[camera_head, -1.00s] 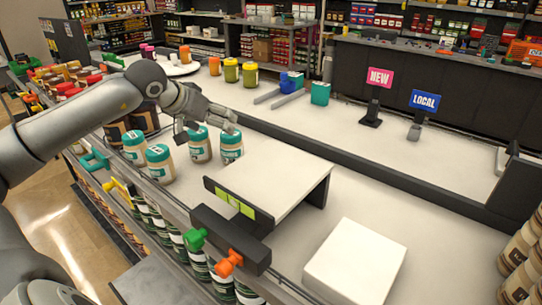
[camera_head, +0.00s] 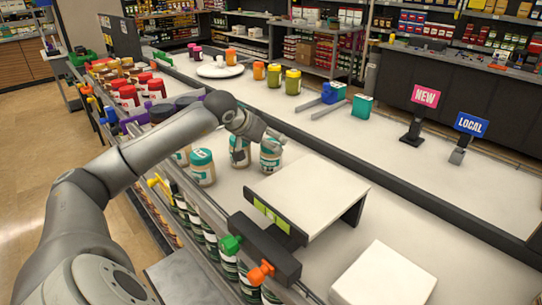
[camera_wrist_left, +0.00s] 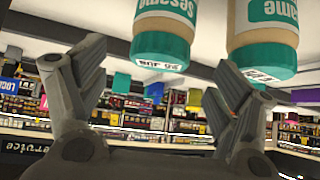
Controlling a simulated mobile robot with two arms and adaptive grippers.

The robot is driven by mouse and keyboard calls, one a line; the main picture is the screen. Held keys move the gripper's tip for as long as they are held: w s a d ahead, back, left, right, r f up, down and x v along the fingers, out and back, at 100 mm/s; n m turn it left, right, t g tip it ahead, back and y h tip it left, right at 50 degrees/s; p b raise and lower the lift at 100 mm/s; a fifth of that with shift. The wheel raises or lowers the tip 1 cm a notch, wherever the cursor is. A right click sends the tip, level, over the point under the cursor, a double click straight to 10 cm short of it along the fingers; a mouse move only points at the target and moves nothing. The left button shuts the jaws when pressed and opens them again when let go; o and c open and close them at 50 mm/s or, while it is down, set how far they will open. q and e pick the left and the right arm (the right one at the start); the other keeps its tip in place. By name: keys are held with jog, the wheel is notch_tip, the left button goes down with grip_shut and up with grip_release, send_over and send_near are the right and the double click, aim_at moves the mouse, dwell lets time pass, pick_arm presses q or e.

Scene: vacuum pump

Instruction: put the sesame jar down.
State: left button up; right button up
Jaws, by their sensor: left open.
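Several jars with teal lids stand upright on the white shelf top in the head view: one at the front (camera_head: 202,168), one in the middle (camera_head: 239,152) and one to the right (camera_head: 270,156). Another, farther left, is mostly hidden by my left arm. My left gripper (camera_head: 268,133) is just above and behind the middle and right jars. In the left wrist view, which looks upside down, the gripper (camera_wrist_left: 165,85) is open and empty. Two jars labelled "Sesame" show there, one between the fingers' directions (camera_wrist_left: 165,30) and one beside the right finger (camera_wrist_left: 262,35).
A white raised stand (camera_head: 310,190) with a dark front is right of the jars. A white box (camera_head: 385,275) is farther right. Yellow-lidded jars (camera_head: 292,82) and a white round plate (camera_head: 220,70) stand farther back.

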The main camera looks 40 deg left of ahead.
pick_arm(q)
jog(key=shift+w+f, duration=0.25)
jog(key=shift+f, duration=0.05)
jog(key=p+x, duration=0.1)
jog(key=x, duration=0.2)
jog(key=shift+p, duration=0.4)
jog(key=shift+w+a+f, duration=0.1)
jog(key=shift+w+f, duration=0.2)
jog(key=shift+f, duration=0.15)
jog(key=c, duration=1.4)
jog(key=shift+r, duration=0.2)
